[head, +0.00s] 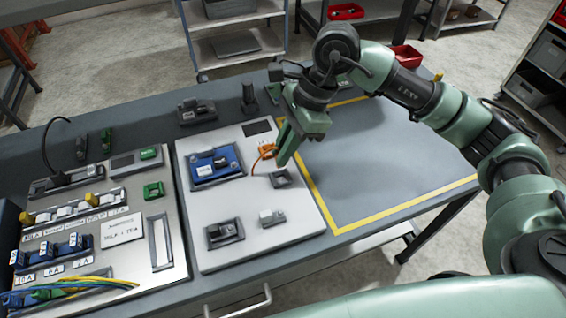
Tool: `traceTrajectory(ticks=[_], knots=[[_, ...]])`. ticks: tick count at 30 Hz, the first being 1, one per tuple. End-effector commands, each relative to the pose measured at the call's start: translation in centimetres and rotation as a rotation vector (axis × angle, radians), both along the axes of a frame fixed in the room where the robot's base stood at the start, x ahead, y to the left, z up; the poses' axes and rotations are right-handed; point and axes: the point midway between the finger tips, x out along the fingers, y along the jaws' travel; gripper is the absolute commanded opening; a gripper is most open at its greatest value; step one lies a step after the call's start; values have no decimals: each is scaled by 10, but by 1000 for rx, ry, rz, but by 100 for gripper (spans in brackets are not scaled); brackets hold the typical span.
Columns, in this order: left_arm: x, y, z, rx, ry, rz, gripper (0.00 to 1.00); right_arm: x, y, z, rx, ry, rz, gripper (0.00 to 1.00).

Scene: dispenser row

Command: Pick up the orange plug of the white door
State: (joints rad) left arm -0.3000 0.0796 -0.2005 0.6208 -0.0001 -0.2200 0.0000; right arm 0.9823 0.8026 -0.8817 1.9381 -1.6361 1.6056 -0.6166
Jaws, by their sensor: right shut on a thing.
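The white door (284,239) lies flat on the grey bench as a pale panel, with a blue module and several grey fittings on it. The orange plug (267,150), with a thin orange cable curving down from it, is at my right gripper (281,158), near the door's upper right part. My right gripper points down and is shut on the orange plug, and its fingers hide part of it. Whether the plug is clear of the door surface is hard to tell. My left gripper is not in view.
A blue module (216,167) and grey sockets (224,234) stand on the door. Left of it is a grey panel (122,258) with switches, a green connector (154,190) and coloured wires (80,285). A yellow-outlined area (385,160) on the right is clear.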

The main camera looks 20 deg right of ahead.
Motion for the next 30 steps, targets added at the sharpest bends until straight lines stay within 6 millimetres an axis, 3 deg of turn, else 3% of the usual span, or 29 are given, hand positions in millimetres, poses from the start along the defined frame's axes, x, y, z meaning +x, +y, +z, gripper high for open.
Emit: traceTrajectory(ticks=[9, 15, 21, 30], knots=[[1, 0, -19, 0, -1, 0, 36, 1, 1, 92, 1, -8, 2, 0], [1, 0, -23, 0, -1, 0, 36, 1, 0, 131, 1, -4, 0, 0], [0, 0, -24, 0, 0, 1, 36, 0, 0, 149, 2, -4, 2, 0], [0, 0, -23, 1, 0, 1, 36, 0, 0, 153, 4, -5, 0, 0]])
